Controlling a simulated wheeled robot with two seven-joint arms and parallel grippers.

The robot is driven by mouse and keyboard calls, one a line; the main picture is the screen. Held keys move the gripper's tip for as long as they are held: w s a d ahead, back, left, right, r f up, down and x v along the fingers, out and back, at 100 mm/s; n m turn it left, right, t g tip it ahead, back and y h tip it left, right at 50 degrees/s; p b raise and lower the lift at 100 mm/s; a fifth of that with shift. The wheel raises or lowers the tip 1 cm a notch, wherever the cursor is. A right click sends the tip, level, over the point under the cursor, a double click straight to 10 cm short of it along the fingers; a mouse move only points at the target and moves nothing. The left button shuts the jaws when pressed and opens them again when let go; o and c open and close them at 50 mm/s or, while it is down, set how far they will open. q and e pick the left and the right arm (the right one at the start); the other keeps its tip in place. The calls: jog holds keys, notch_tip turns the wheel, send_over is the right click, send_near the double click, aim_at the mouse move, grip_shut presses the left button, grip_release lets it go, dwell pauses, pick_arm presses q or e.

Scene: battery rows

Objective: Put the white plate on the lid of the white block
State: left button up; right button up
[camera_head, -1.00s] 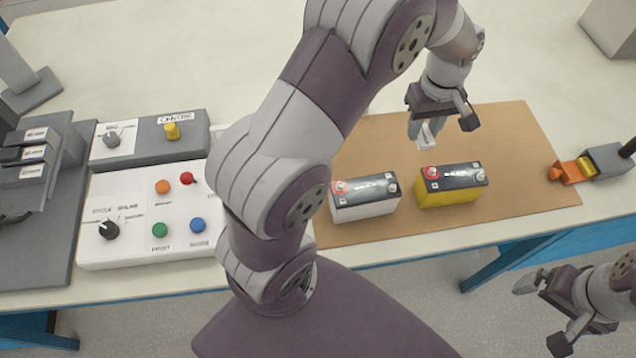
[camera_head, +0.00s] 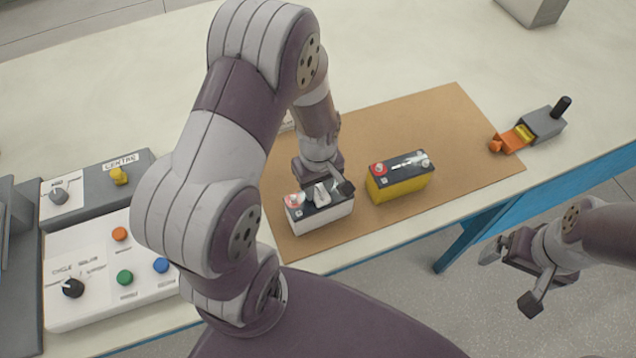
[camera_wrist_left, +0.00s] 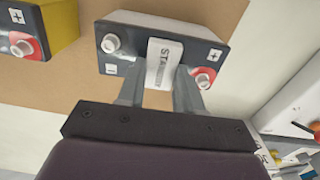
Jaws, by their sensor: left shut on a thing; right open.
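The white block (camera_head: 322,219) is a battery-like box with a dark lid (camera_wrist_left: 135,45), a red-ringed terminal and a plain one. It stands on the brown mat. My left gripper (camera_head: 321,190) is directly over this lid, shut on the white plate (camera_wrist_left: 161,63), which bears dark lettering, partly covered by a finger. In the left wrist view the plate lies between the two terminals. I cannot tell whether it touches the lid. My right gripper (camera_head: 510,278) is open and empty at the lower right, off the table.
A yellow block (camera_head: 400,184) with a similar dark lid stands just right of the white one. The brown mat (camera_head: 440,115) is clear behind them. A panel of coloured buttons (camera_head: 95,290) is on the left, an orange-and-grey device (camera_head: 541,124) on the right.

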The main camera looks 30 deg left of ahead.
aim_at(318, 190)
pick_arm(q)
jog(key=shift+s+f, duration=0.1)
jog(key=o, duration=1)
notch_tip(318, 190, up, 12)
jog(key=s+d+m, duration=0.1)
jog(key=m, duration=0.2)
jog(key=s+d+m+t, duration=0.1)
jog(key=s+m, duration=0.1)
jog(key=m, duration=0.2)
jog(key=s+d+m, duration=0.1)
jog(key=m, duration=0.2)
jog(key=shift+s+f+m, duration=0.15)
jog(key=shift+s+m, duration=0.1)
jog(key=shift+m, duration=0.15)
